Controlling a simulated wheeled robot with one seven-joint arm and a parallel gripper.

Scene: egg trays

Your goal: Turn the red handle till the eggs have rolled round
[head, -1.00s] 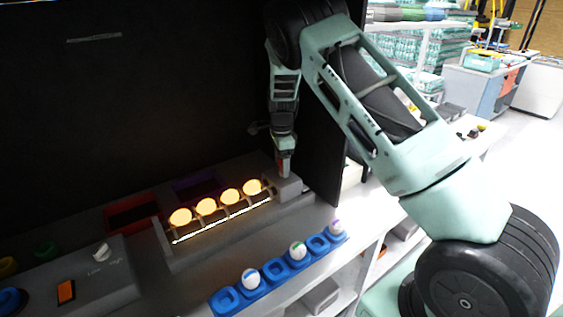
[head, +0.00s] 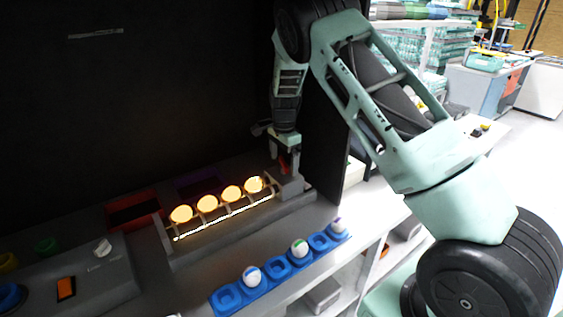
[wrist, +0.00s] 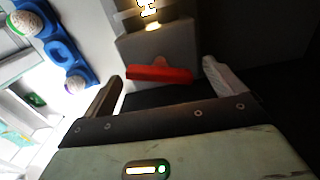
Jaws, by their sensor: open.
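The red handle (wrist: 158,73) sits on the side of a grey block (wrist: 160,45) in the wrist view. My gripper (wrist: 163,75) is open, with one finger to each side of the handle; whether either finger touches it I cannot tell. In the head view my gripper (head: 284,165) is at the right end of the egg rack, by a small red part of the handle (head: 284,163). Several glowing orange eggs (head: 207,203) lie in a row on the lit rack (head: 225,212).
A blue tray (head: 227,299) with several marked white eggs (head: 299,248) lies in front of the rack. A dark panel (head: 325,160) stands close to my gripper's right. A control box with an orange switch (head: 66,288) and white knob (head: 102,247) is at left.

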